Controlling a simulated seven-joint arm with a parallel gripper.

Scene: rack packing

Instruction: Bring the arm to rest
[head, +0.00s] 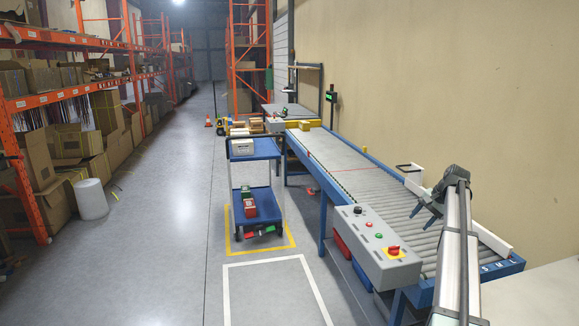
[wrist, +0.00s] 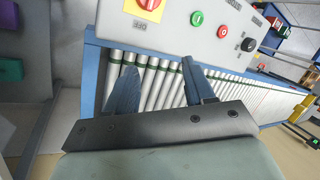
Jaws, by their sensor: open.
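My gripper (head: 421,208) is over the near part of the roller conveyor (head: 375,190) in the head view. Its two dark fingers point down and to the left. In the wrist view my gripper (wrist: 158,68) shows its fingers spread apart with nothing between them. The rollers (wrist: 150,82) and the blue frame edge lie beyond the fingertips. I cannot tell the exact height above the rollers. My arm comes in from the lower right of the head view.
A grey control box (head: 375,248) with buttons and a red-yellow switch sits on the conveyor's near left side. A blue two-shelf cart (head: 256,150) stands left of the conveyor. Orange racks (head: 70,43) with cartons line the far left. The aisle floor (head: 165,220) is clear.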

